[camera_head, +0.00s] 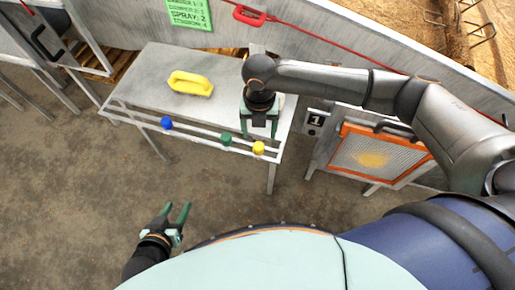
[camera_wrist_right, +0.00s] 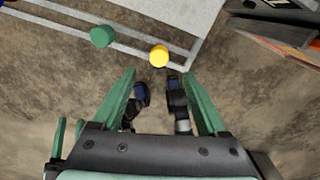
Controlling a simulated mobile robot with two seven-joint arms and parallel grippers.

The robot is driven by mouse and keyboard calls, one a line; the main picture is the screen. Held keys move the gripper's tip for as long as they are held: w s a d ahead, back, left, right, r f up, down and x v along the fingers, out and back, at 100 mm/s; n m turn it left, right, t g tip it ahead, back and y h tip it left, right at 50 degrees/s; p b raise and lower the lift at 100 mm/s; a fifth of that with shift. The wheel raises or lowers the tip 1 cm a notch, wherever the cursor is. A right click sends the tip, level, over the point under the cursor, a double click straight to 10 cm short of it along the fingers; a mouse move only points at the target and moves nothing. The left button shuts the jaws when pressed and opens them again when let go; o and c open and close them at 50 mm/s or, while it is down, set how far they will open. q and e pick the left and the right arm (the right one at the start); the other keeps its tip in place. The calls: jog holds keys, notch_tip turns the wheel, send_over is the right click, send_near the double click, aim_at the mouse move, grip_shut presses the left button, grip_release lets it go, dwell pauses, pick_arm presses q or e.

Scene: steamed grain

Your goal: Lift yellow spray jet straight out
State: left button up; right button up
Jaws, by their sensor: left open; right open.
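The yellow spray jet (camera_head: 259,148) is a small round cap on the rail at the front of the metal table, near its right end. In the right wrist view the yellow jet (camera_wrist_right: 159,55) lies ahead of my fingertips, centred between them and apart from them. My right gripper (camera_head: 260,132) is open and empty, just above and behind the jet in the head view; its two green fingers (camera_wrist_right: 159,75) are spread. My left gripper (camera_head: 177,207) is open and empty, low over the floor, away from the table.
A green jet (camera_head: 226,139) and a blue jet (camera_head: 166,123) sit further left on the same rail. A yellow handled object (camera_head: 190,84) lies on the metal table (camera_head: 135,82). An orange-framed screen (camera_head: 379,154) stands to the right. A green sign (camera_head: 188,14) hangs behind.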

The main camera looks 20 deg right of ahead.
aim_at(259, 145)
notch_tip(259, 145, down, 9)
jog(key=shift+w+r+b, duration=0.1)
jog(key=shift+r+b, duration=0.1)
jog(key=shift+b, duration=0.7)
grip_shut()
